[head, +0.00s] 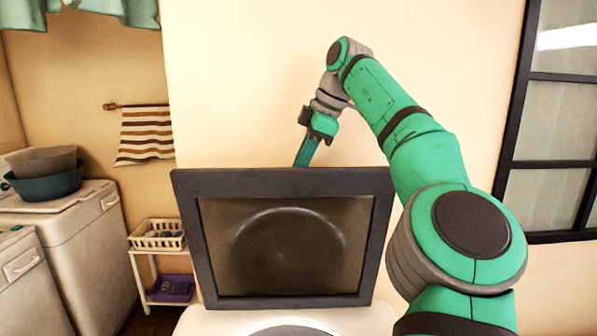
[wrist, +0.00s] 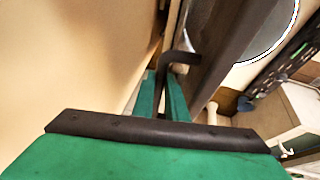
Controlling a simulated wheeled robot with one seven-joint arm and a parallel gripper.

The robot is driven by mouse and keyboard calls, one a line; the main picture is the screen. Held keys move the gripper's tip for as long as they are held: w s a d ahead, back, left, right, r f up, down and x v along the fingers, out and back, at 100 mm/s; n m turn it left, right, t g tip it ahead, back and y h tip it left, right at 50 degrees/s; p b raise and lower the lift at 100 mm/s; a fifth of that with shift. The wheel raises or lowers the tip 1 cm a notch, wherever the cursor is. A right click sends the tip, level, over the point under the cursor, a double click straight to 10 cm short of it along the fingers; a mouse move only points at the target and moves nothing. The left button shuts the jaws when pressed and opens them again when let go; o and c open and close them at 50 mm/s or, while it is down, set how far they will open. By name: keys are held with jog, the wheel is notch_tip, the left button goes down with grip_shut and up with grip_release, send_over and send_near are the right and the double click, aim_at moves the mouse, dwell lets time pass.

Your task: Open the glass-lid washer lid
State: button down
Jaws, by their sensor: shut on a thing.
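The washer's glass lid (head: 290,178) has a dark frame and a tinted pane, and it stands raised, close to upright, in the head view. The white washer top (head: 365,320) shows beneath it, with part of a round opening at the bottom edge. My gripper (head: 302,162) is at the lid's top edge, reaching down behind it, and its fingertips are hidden there. In the wrist view my gripper (wrist: 162,92) has its green fingers around the lid's dark bent handle (wrist: 180,57). The lid frame (wrist: 228,40) runs along the right of the fingers.
A beige wall (head: 240,80) is close behind the lid and gripper. A small rack with a cream basket (head: 158,243) and a purple bin (head: 170,288) stands left of the washer. Other white machines, one carrying bowls (head: 45,183), are farther left. A dark-framed window (head: 555,130) is at right.

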jog(key=shift+w+a, duration=0.1)
jog(key=shift+w, duration=0.1)
dwell(0.3)
jog(key=c, duration=1.8)
grip_release()
jog(key=shift+r, duration=0.1)
jog(key=shift+o, duration=0.2)
